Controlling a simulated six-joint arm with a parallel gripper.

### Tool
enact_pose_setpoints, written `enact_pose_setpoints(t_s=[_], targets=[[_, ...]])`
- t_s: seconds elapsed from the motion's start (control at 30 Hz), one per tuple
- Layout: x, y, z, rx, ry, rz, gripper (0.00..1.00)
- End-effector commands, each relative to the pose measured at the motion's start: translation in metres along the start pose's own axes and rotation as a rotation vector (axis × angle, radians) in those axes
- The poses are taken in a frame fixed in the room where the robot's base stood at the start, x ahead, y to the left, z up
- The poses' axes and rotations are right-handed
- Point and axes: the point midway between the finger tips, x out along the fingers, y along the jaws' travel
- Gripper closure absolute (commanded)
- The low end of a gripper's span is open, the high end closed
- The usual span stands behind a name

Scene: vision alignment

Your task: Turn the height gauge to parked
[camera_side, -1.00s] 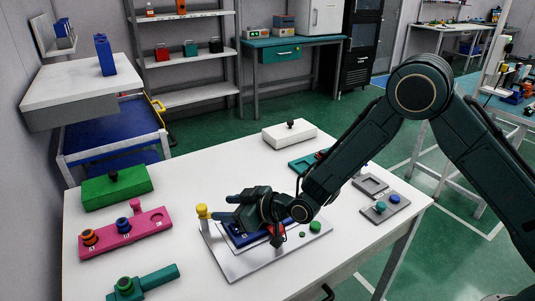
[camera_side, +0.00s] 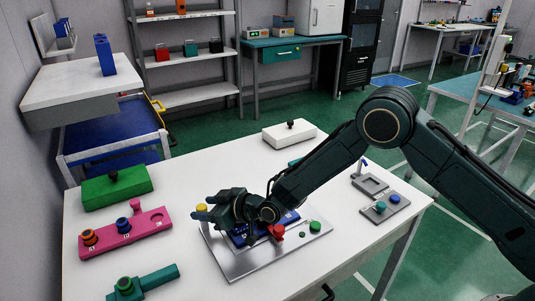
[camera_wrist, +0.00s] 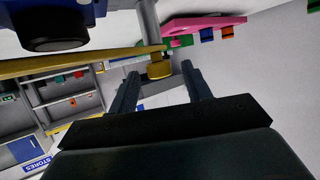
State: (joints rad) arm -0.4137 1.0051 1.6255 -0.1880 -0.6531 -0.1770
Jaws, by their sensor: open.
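The height gauge appears to be the yellow knob (camera_side: 201,207) on a post at the left corner of a light grey plate (camera_side: 230,268). In the wrist view the yellow knob (camera_wrist: 158,71) caps a grey post, and a long yellow bar (camera_wrist: 70,63) runs from it to the left. My gripper (camera_side: 206,211) is open and low over the plate, its fingers pointing left at the knob. In the wrist view the knob shows between the two fingertips (camera_wrist: 160,73), with a gap on each side. My fingers partly hide the post in the side view.
A blue block (camera_side: 290,218), a red knob (camera_side: 277,231) and a green button (camera_side: 315,226) sit on the plate, close under my gripper. A pink fixture (camera_side: 145,228) and a green box (camera_side: 117,187) stand to the left. The table between is clear.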

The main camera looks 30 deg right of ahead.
Motion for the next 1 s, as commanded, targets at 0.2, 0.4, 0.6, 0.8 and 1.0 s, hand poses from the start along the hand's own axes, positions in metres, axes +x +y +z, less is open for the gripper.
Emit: enact_pose_setpoints(t_s=[0.2, 0.4, 0.6, 0.8, 1.0], targets=[[-0.0001, 0.0001, -0.0001, 0.0, 0.0, 0.0, 0.59], [-0.0002, 0.0002, -0.0003, 0.0, 0.001, 0.0, 0.98], [-0.0002, 0.0001, -0.0004, 0.0, 0.001, 0.001, 1.0], [-0.0002, -0.0007, -0.0006, 0.004, 0.001, 0.013, 1.0], [-0.0001, -0.0021, -0.001, 0.018, 0.002, 0.047, 1.0]])
